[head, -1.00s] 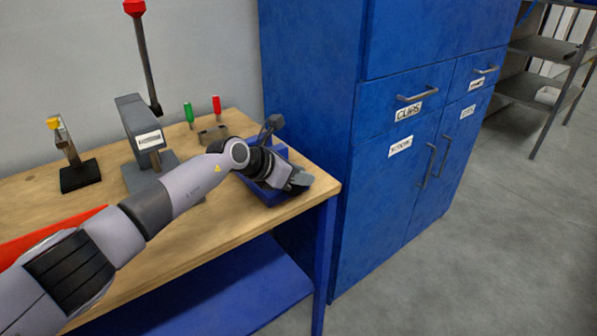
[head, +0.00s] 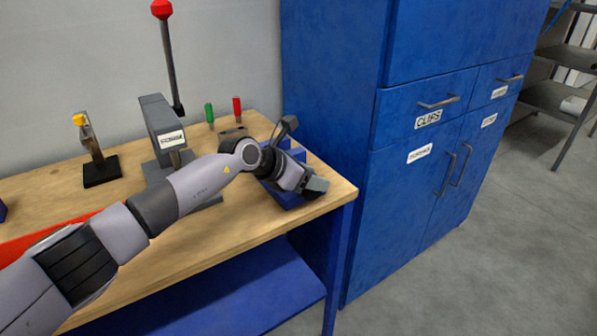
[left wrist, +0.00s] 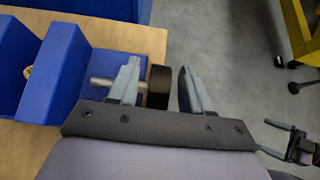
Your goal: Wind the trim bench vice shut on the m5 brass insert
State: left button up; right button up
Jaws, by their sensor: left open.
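The blue trim bench vice (head: 297,156) stands at the right end of the bench, partly hidden behind my left arm. In the left wrist view its blue jaw blocks (left wrist: 55,72) are apart, with a small brass-coloured piece (left wrist: 28,72), likely the m5 brass insert, in the gap. A metal screw (left wrist: 103,82) runs from the vice to a dark round knob (left wrist: 158,87). My left gripper (head: 318,186) is open, with its fingers (left wrist: 160,88) on either side of the knob; I see a gap on the right side. A dark pronged shape (left wrist: 300,147) may be my right gripper.
A grey press (head: 160,125) with a red-knobbed lever stands left of the vice. A yellow-topped tool (head: 95,150) and green and red handled tools (head: 237,108) are behind. A blue cabinet (head: 400,190) rises right of the bench (head: 235,225).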

pick_arm(q)
jog(key=shift+v, duration=2.75)
